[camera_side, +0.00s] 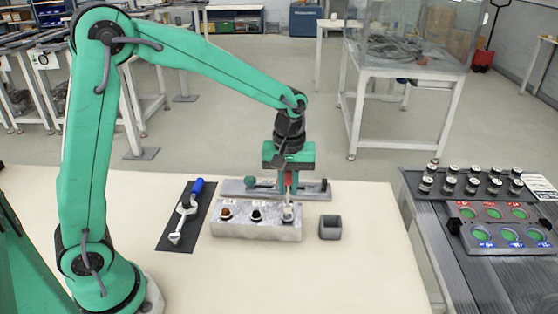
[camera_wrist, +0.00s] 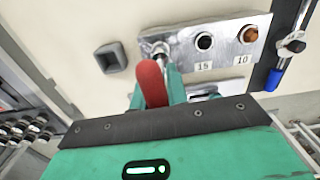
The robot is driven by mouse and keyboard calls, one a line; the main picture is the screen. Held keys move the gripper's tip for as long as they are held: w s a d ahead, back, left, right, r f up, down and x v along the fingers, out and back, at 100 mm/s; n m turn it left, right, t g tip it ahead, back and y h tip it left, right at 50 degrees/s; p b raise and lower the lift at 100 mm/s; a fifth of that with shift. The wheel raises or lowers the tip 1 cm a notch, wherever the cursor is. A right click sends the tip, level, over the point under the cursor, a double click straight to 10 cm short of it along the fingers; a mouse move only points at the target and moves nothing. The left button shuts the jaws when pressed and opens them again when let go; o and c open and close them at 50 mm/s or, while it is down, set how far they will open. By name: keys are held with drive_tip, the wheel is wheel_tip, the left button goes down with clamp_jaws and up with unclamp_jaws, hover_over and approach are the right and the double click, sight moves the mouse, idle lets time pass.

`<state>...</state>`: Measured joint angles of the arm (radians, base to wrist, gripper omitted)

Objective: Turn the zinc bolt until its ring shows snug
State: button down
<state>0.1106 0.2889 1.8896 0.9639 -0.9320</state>
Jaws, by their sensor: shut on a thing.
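The zinc bolt (camera_side: 288,212) is a pale silver bolt at the right end of the metal block (camera_side: 257,232). In the wrist view the bolt (camera_wrist: 160,47) stands at the block's left end. My gripper (camera_side: 288,199) is straight above the block's right end, pointing down. Its fingers, one red and one green in the wrist view (camera_wrist: 162,62), are shut on the zinc bolt. The fingers cover part of the bolt, and I cannot read its ring.
A black bolt (camera_side: 257,215) and a copper bolt (camera_side: 226,213) stand left of it, labelled 15 and 10 in the wrist view. A blue-handled wrench (camera_side: 184,218) lies on a dark mat. A grey square cup (camera_side: 330,227) stands right; a grey bar (camera_side: 232,188) lies behind.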

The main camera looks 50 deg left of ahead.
drive_tip(key=c, duration=2.1)
unclamp_jaws()
drive_tip(key=shift+f, duration=1.1)
drive_tip(key=shift+m, duration=0.3)
clamp_jaws()
drive_tip(key=shift+m, duration=0.9)
drive_tip(key=shift+m, duration=1.2)
drive_tip(key=shift+m, duration=1.2)
